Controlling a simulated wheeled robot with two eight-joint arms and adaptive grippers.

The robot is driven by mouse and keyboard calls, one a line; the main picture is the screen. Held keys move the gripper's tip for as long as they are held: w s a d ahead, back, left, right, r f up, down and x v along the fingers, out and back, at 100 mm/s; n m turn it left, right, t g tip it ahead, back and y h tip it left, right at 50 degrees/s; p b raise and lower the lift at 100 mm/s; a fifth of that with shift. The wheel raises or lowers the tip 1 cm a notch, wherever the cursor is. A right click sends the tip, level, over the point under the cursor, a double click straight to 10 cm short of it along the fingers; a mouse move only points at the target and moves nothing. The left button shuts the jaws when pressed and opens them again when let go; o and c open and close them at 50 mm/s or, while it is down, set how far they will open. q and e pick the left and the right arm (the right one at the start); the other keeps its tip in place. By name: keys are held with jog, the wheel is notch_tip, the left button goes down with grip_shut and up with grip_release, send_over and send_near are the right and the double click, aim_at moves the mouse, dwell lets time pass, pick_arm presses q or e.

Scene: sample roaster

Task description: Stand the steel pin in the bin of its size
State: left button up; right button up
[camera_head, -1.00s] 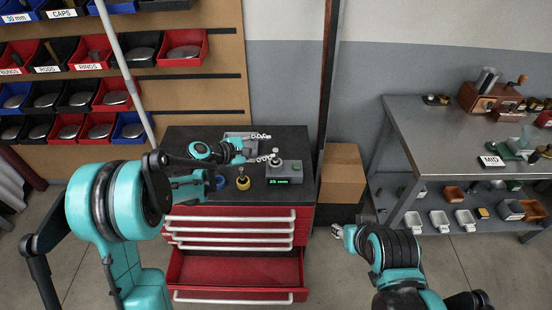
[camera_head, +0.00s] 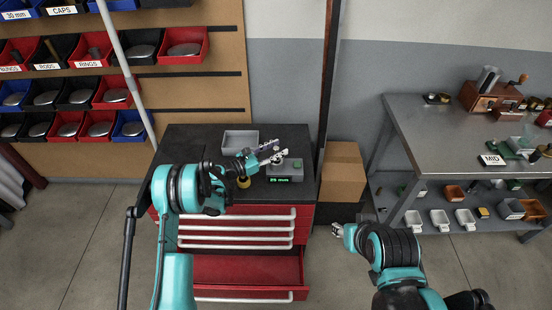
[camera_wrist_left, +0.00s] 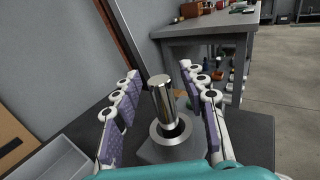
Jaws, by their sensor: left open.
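The steel pin (camera_wrist_left: 161,97) is a shiny upright cylinder standing in a round metal seat (camera_wrist_left: 171,136) on the grey gauge block, seen in the left wrist view. My left gripper (camera_wrist_left: 160,73) is open, its purple-padded fingers on either side of the pin with gaps. In the head view my left gripper (camera_head: 274,150) is over the grey gauge (camera_head: 289,172), whose green display is too small to read surely; it largely hides the pin. Bins hang on the wall board; a blue bin (camera_head: 18,15) is labelled "30 mm". My right gripper (camera_head: 337,230) hangs low, right of the cabinet.
An open grey tray (camera_head: 240,141) and a yellow-based item (camera_head: 243,182) sit on the black top of the red drawer cabinet (camera_head: 235,240). One lower drawer is pulled out. A cardboard box (camera_head: 343,172) stands right of it. A cluttered steel bench (camera_head: 440,135) is farther right.

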pick_arm(q)
jog(key=x, duration=0.3)
jog(key=shift+w+d+b, duration=0.1)
jog(key=shift+d+b, duration=0.15)
jog(key=shift+b, duration=0.05)
grip_shut()
